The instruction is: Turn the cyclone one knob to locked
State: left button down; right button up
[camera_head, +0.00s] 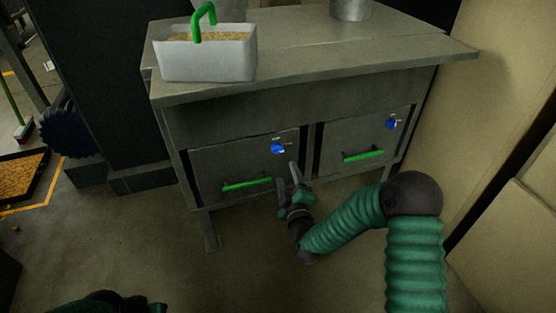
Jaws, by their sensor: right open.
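Two blue knobs are on the front of a grey metal cabinet, one on each drawer front. The left blue knob (278,148) is at the upper right of the left drawer; the right blue knob (391,123) is at the upper right of the right drawer. Small pale labels sit by both, too small to read, so I cannot tell which is cyclone one. My right gripper (288,182) is open and empty, in front of the left drawer's right side, a little below the left knob and apart from it. My left gripper is out of view; only part of my left arm shows at the bottom left.
Green handles cross the left drawer (246,185) and right drawer (363,155). A grey bin with grain (208,60) and a green handle stands on the cabinet top (330,48). Tan panels (500,90) close off the right. Floor in front is clear.

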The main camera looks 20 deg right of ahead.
aim_at(278, 152)
jog(key=w+b, duration=0.4)
jog(key=w, duration=0.6)
jog(key=shift+w+d, duration=0.1)
jog(key=shift+w, duration=0.15)
jog(key=shift+w+d, duration=0.1)
jog(key=shift+d, duration=0.05)
jog(key=shift+a+r, duration=0.1)
jog(key=shift+a, duration=0.1)
jog(key=c, duration=0.4)
grip_shut()
